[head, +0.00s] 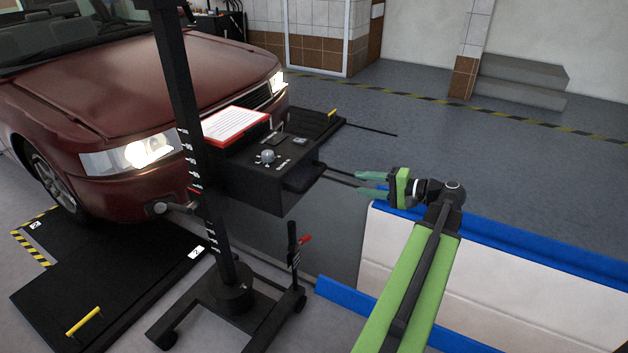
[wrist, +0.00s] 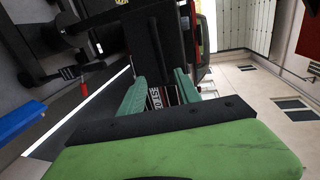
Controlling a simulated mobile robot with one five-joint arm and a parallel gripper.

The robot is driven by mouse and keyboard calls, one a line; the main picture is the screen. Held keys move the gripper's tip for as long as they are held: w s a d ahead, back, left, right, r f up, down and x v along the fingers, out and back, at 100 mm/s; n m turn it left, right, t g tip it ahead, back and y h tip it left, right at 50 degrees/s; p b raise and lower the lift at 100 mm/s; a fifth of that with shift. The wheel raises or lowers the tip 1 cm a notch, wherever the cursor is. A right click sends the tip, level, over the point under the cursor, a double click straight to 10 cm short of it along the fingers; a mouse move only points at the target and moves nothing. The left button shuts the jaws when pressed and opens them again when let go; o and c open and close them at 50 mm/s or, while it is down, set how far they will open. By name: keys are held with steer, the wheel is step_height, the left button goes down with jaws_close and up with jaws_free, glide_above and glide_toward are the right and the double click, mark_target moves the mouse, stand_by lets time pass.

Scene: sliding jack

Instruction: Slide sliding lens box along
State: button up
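The sliding lens box (head: 255,185) is a dark box with a knob on top, mounted on a black upright column (head: 190,130) in front of the car. A red-edged white sheet (head: 235,124) sits on its top. My gripper (head: 358,183) is to the right of the box, its two teal fingers pointing left at it. The fingers are apart with nothing visibly between them, and a gap shows between the tips and the box.
A dark red car (head: 140,85) with lit headlights stands behind the box. The column's wheeled base (head: 235,300) has a red-tipped lever (head: 297,245). A blue-and-white barrier (head: 480,270) runs below my arm.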

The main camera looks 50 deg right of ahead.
mark_target(315, 177)
steer(key=b+x, duration=0.3)
steer(key=x, duration=1.4)
steer(key=shift+f, duration=0.2)
jaws_close()
stand_by(0.5)
